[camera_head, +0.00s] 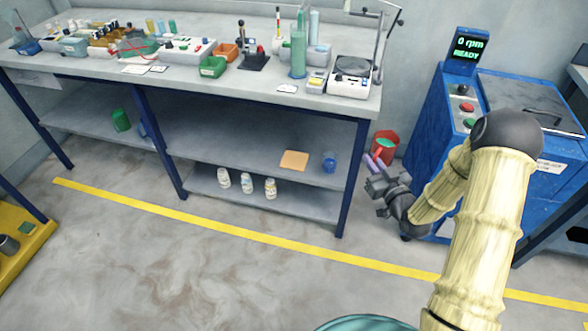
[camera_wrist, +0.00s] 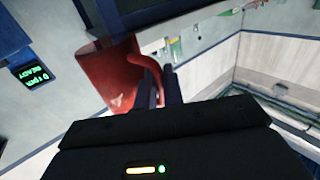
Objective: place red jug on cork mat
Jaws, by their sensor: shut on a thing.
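The red jug (camera_head: 388,138) is in the air between the workbench and the blue machine in the head view. My gripper (camera_head: 376,168) is at its lower left side. In the wrist view the jug (camera_wrist: 105,75) fills the upper left, and my gripper's dark fingers (camera_wrist: 160,82) are shut on its curved handle. The jug looks tilted in that view, because the camera itself is turned. The cork mat (camera_head: 294,160) is a flat tan square, bare, on the bench's middle shelf, left of my gripper. The mat does not show in the wrist view.
A blue cup-like item (camera_head: 329,163) stands right of the mat on the same shelf. Several white jars (camera_head: 247,183) stand on the lower shelf. A bench leg (camera_head: 352,180) stands between my gripper and the shelf. The blue machine (camera_head: 450,110) is close on the right.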

